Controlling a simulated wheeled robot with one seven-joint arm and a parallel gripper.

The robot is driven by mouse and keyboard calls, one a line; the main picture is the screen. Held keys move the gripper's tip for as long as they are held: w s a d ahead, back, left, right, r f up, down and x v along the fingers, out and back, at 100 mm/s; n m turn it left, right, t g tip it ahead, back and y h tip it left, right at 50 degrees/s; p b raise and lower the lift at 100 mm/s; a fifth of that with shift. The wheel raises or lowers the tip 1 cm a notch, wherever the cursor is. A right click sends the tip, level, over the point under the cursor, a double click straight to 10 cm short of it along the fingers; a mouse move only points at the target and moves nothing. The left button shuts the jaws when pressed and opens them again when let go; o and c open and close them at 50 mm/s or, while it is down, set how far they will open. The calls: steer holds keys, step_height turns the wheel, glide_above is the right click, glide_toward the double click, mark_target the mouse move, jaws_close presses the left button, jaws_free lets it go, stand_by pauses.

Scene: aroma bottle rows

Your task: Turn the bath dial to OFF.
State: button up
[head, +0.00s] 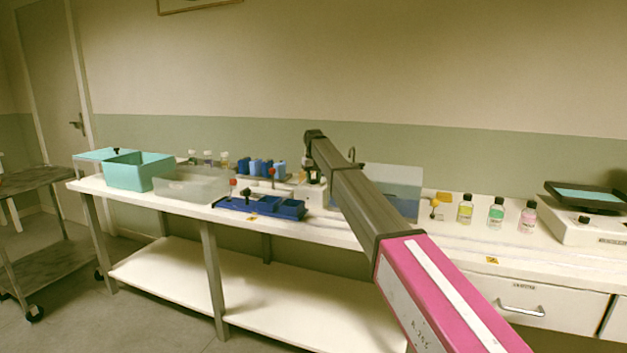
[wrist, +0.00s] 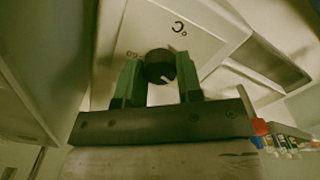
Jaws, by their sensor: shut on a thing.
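The bath dial is a round black knob (wrist: 160,65) with a pale pointer line on a white panel, seen in the wrist view. The pointer line runs toward the lower part of the knob. A "°C" mark is printed above it, and smaller lettering beside it is too blurred to read. My gripper (wrist: 160,75) has its two green fingers on either side of the knob and is shut on it. In the head view my arm reaches over the bench to the bath area (head: 313,190), where the arm hides most of the bath, and the dial does not show.
A clear screen (head: 400,188) stands right of the arm's end. Several small bottles (head: 496,212) and a black-topped device (head: 585,228) stand farther right. A blue tray (head: 265,208) and a teal bin (head: 138,171) are to the left on the white bench.

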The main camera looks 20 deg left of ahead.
steer(key=shift+n, duration=0.9)
steer(key=o, duration=0.9)
steer(key=shift+r, duration=0.1)
step_height(320, 180, up, 11)
steer(key=shift+f, duration=0.15)
